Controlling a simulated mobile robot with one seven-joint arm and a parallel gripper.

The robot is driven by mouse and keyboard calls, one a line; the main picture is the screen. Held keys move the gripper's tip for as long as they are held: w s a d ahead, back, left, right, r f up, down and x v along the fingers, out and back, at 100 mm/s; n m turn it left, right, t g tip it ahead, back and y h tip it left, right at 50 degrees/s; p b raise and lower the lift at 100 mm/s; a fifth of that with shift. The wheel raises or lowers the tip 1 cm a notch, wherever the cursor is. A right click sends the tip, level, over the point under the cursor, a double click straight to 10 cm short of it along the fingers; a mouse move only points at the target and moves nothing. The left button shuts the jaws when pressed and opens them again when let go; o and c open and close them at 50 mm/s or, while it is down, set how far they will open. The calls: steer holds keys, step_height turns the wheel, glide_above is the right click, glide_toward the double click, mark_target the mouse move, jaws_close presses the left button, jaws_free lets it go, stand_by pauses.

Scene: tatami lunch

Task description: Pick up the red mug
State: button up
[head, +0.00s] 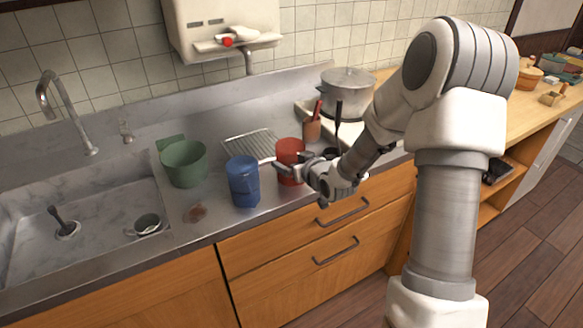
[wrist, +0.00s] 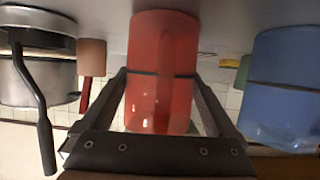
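The red mug (head: 289,152) stands upright on the metal counter, right of a blue mug (head: 243,182). My gripper (head: 289,166) is level at its side, with one finger along each side of the mug. In the wrist view, which is upside down, the red mug (wrist: 162,50) fills the space between the fingertips of my gripper (wrist: 160,74). The fingertips lie at or very near its sides; I cannot tell whether they press on it. The mug's handle appears to face the wrist camera. The blue mug (wrist: 288,85) is beside it in the wrist view.
A green container (head: 184,165) and a wire rack (head: 249,146) are on the counter. Front counter space is narrow.

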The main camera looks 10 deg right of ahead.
steer(key=c, duration=0.9)
steer(key=shift+o, duration=0.2)
steer(key=shift+r, duration=0.1)
